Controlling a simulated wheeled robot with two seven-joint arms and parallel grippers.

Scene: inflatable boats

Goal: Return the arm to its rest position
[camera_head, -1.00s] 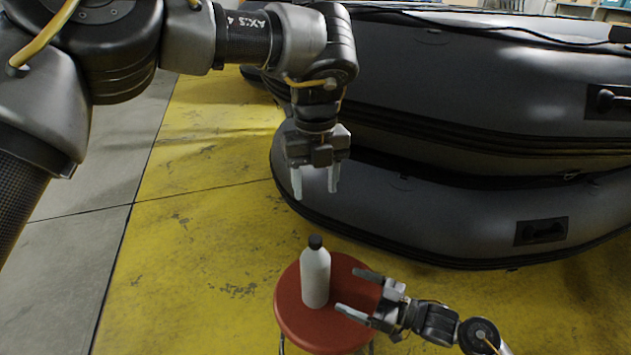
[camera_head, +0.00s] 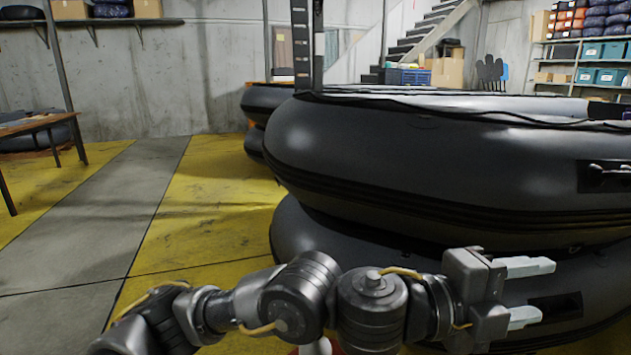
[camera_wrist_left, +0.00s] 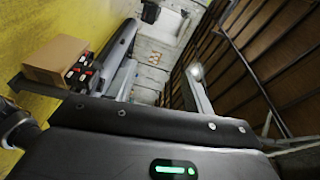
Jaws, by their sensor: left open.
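My left gripper (camera_head: 545,290) is open and empty in the head view. Its arm comes in from the lower left, and its two pale fingers point right, in front of the lower inflatable boat. In the left wrist view, the fingers (camera_wrist_left: 162,82) stand apart with nothing between them. My right gripper is not in view. A sliver of the white bottle (camera_head: 317,347) and of the red stool show at the bottom edge of the head view; my left arm hides most of that area.
Dark grey inflatable boats (camera_head: 400,150) are stacked on the right, close behind my left arm. A table (camera_head: 40,122) stands at far left. Shelves (camera_head: 585,65) and stairs (camera_head: 425,35) are at the back. Floor at left is clear. A cardboard box (camera_wrist_left: 55,62) shows in the left wrist view.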

